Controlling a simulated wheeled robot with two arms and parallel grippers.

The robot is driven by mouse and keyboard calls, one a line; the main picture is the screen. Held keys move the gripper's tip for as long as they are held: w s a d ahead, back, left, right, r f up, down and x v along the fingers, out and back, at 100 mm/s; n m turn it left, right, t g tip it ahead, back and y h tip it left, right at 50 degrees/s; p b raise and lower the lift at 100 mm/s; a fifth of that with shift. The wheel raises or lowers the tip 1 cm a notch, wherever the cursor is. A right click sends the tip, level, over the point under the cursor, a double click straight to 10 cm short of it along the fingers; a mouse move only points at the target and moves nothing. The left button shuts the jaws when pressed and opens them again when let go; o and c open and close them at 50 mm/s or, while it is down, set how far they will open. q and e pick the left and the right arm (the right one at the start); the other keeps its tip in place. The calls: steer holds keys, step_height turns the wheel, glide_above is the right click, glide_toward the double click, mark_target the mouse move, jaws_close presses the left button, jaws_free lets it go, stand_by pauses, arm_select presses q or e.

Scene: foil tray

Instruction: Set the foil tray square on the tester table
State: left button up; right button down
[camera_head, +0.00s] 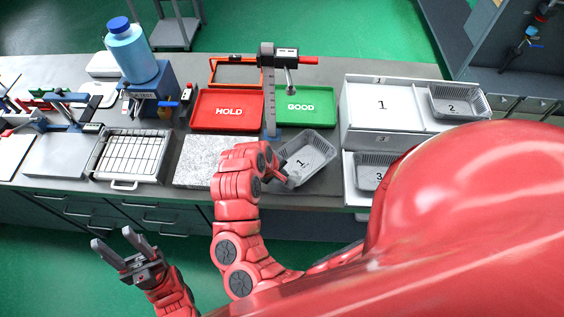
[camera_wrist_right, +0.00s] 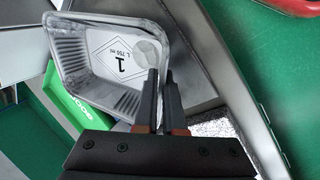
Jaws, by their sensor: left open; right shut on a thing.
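The foil tray (camera_head: 306,153) is grey, marked 1, and turned at an angle to the bench near its front edge. My right gripper (camera_head: 289,180) is shut on its near-left rim. In the right wrist view the two fingers (camera_wrist_right: 161,76) close on the rim of the tray (camera_wrist_right: 75,55). I cannot tell whether the tray touches the bench. My left gripper (camera_head: 112,238) is open and empty, low in front of the bench. I cannot tell surely which fixture is the tester table; a flat grey plate (camera_head: 55,158) with a blue clamp stands at the left.
A speckled stone plate (camera_head: 200,158) lies left of the tray, with a wire rack (camera_head: 133,155) beyond. Red HOLD (camera_head: 205,121) and green GOOD (camera_head: 318,118) trays and an upright gauge (camera_head: 268,90) stand behind. White bins with trays 2 (camera_head: 470,91) and 3 (camera_head: 365,180) are right.

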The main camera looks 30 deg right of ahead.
steer(key=shift+f, duration=0.45)
steer(key=shift+f, duration=0.1)
steer(key=c, duration=1)
jaws_free()
